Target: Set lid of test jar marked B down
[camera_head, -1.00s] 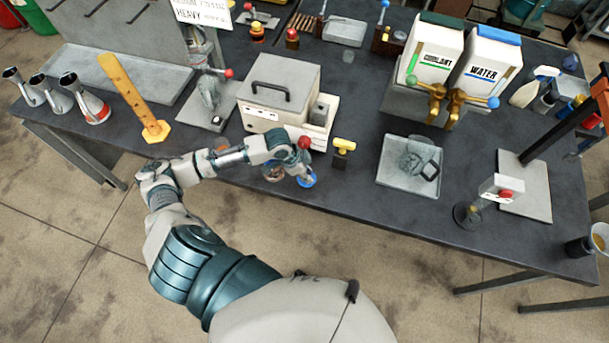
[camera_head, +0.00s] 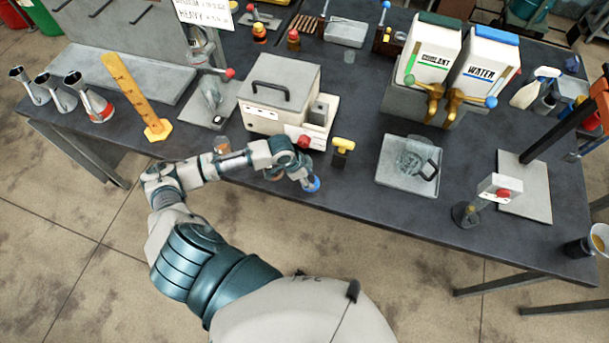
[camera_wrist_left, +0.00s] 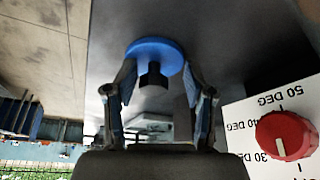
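The lid (camera_head: 313,184) is a blue disc near the front edge of the dark bench. In the left wrist view the lid (camera_wrist_left: 165,50) shows a black knob pointing toward the palm. My left gripper (camera_head: 303,180) is low over the bench front. In the wrist view its fingertips (camera_wrist_left: 159,66) sit at opposite sides of the disc's rim, with gaps beside the knob. I cannot tell whether the lid touches the bench. A small glass jar (camera_head: 273,174) stands partly hidden behind my left arm; no B mark is readable. My right gripper is not in view.
The heater box (camera_head: 279,95) with a red dial (camera_wrist_left: 287,135) stands just behind my left gripper. A yellow-topped piece (camera_head: 343,146) is to the right, then a grey tray (camera_head: 393,178). The bench front between lid and tray is clear.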

